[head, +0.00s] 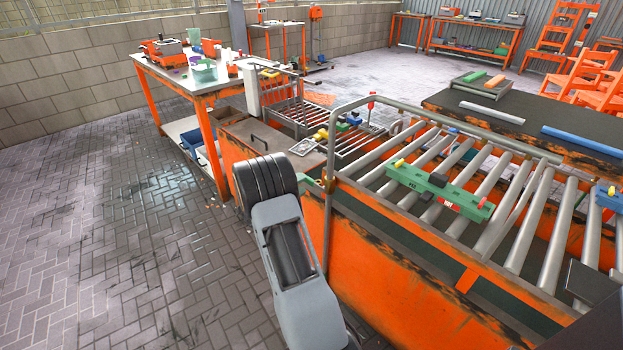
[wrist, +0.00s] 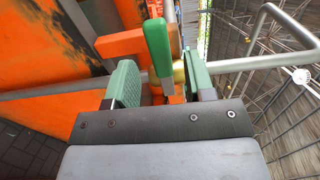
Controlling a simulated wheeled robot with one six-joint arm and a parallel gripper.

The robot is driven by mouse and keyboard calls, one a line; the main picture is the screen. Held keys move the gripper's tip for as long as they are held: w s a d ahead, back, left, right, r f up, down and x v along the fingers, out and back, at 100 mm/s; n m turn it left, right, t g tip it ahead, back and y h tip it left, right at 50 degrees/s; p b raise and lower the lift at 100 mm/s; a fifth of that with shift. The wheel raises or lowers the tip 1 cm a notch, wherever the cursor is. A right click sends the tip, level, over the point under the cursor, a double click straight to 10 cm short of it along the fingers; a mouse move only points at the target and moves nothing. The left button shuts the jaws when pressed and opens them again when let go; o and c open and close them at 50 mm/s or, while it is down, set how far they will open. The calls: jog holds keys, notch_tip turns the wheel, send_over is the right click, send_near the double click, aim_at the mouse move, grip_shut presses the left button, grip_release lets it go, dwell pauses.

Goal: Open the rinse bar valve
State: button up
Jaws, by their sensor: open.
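In the wrist view, the valve shows as a green lever handle (wrist: 158,46) with a brass-coloured body (wrist: 179,74) just to its right. The handle points up in the picture. My gripper (wrist: 160,80) is open, with one green-padded finger left of the handle and the other right of the brass body. The handle lies between the fingers in the picture; I cannot tell whether either pad touches it.
A grey pipe (head: 435,126) bends up and runs above the rollers; a grey pipe (wrist: 262,62) also shows right of the gripper in the wrist view. An orange conveyor side (head: 395,265) stands close to my arm. A green plank (head: 438,192) lies on the rollers. Paved floor at left is clear.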

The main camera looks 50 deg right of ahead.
jog(key=shift+s+d, duration=0.15)
jog(key=shift+d, duration=2.7)
grip_shut()
